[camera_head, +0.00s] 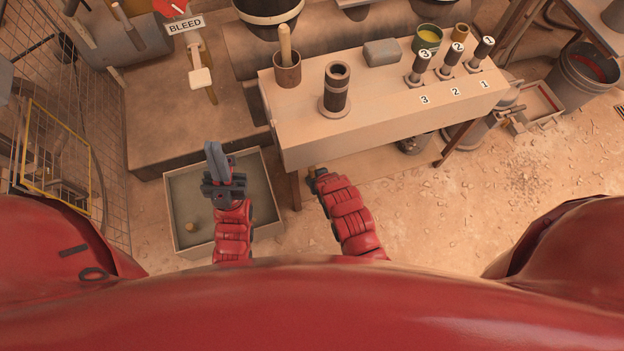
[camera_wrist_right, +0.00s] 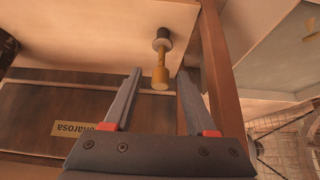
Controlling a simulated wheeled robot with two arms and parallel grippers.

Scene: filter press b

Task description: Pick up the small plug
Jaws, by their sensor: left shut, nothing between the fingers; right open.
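A small brass plug (camera_wrist_right: 160,72) with a dark collar sticks out from a pale surface in the right wrist view. My right gripper (camera_wrist_right: 159,84) is open, with the brass plug showing between its fingertips and a gap visible on both sides. In the head view my right gripper (camera_head: 318,178) is at the bench's front edge, with a bit of brass (camera_head: 312,168) beside it. My left gripper (camera_head: 211,148) is shut and empty above the tray. A small tan cylinder (camera_head: 190,227) lies in the tray; I cannot tell its exact kind.
The pale bench (camera_head: 395,123) carries a dark upright sleeve (camera_head: 337,88), a cup with a handle (camera_head: 287,72), a grey block (camera_head: 381,53) and numbered handles. The tray (camera_head: 176,243) stands left of the bench. A bucket (camera_head: 585,77) is at the right.

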